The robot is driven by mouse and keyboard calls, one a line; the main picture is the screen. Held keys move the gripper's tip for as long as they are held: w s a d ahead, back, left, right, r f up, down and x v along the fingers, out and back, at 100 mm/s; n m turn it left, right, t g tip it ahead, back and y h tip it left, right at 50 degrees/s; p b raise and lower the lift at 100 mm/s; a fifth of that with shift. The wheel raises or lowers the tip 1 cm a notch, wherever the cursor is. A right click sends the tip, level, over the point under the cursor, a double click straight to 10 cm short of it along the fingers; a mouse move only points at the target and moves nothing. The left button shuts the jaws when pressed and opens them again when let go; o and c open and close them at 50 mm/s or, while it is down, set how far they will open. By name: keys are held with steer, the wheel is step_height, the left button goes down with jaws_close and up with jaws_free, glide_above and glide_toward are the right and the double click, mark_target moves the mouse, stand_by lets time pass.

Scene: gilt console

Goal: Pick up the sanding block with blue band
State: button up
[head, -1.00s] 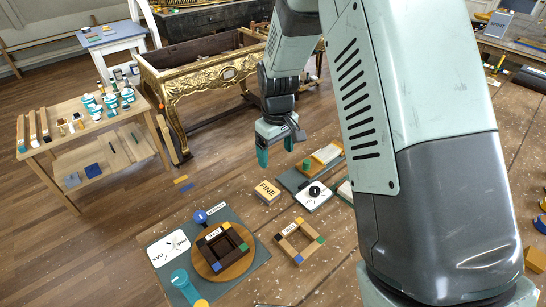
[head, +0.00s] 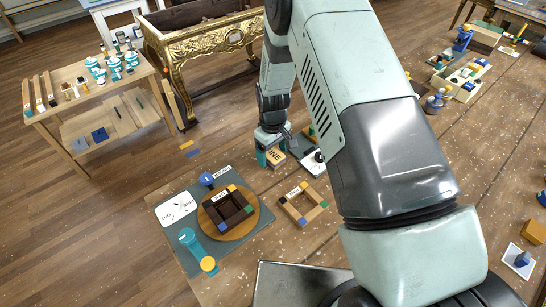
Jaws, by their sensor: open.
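A light wooden block labelled FINE (head: 275,158) lies on the speckled brown worktop, just beyond the square frames. It looks like a sanding block, but I cannot make out a blue band on it. My gripper (head: 272,148) is open, fingers pointing down, right at this block. Its teal finger stands at the block's left side in the picture. The gripper covers part of the block, and I cannot tell whether the fingers touch it.
A pale square frame with coloured corners (head: 303,204) lies close by. A white-topped piece (head: 313,163) is right of the block. The gilt console (head: 206,45) stands behind.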

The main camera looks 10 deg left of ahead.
mark_target(273, 154)
steer(key=shift+f, duration=0.7)
steer(key=c, duration=1.1)
steer(key=shift+o, duration=0.2)
step_height(273, 154, up, 10)
steer(key=shift+r, duration=0.1)
steer(key=o, duration=0.6)
steer(key=shift+c, duration=0.2)
steer(key=c, duration=0.4)
